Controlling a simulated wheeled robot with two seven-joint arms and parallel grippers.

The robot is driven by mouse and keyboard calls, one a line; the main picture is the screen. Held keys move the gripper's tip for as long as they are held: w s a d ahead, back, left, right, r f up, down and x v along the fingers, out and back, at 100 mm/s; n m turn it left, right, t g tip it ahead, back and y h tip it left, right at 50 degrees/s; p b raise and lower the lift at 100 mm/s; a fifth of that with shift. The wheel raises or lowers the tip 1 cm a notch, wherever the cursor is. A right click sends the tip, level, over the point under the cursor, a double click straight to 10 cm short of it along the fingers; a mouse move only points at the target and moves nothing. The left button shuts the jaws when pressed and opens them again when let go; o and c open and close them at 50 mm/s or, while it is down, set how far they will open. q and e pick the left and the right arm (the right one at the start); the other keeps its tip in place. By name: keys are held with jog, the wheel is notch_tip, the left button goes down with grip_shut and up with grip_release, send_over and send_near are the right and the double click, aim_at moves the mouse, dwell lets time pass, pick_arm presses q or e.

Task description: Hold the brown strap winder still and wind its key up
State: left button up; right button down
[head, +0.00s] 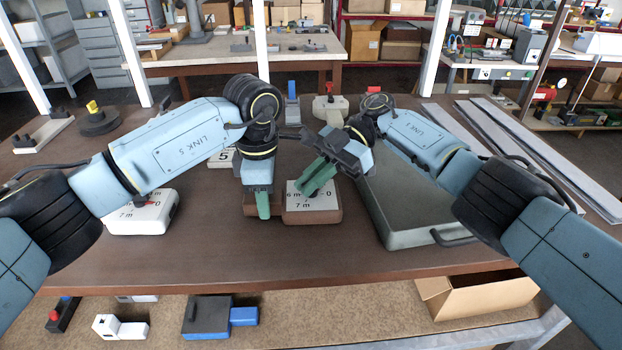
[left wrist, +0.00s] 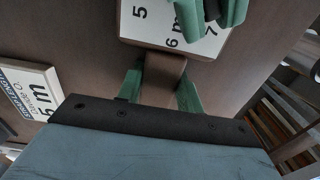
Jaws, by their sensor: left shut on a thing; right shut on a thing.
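The brown strap winder (head: 325,217) lies on the table in the head view, with a white dial face marked in metres. Its dial also shows at the top of the left wrist view (left wrist: 185,45). My left gripper (head: 263,205) points down at the winder's left end. In the left wrist view its green fingers (left wrist: 160,88) are on both sides of the winder's brown end block (left wrist: 163,75), shut on it. My right gripper (head: 316,178) comes in tilted from the right, its green fingers shut over the dial. The key is hidden between those fingers.
A white winder (head: 145,214) sits to the left, and another white piece (head: 224,158) marked 5 is behind my left arm. A large grey case (head: 400,225) stands close on the right. Long metal profiles (head: 535,145) lie farther right. The table's front strip is clear.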

jog(key=shift+f, duration=0.1)
jog(key=c, duration=1.5)
grip_release()
jog(key=shift+m+t+y, duration=0.3)
jog(key=shift+m+t, duration=0.2)
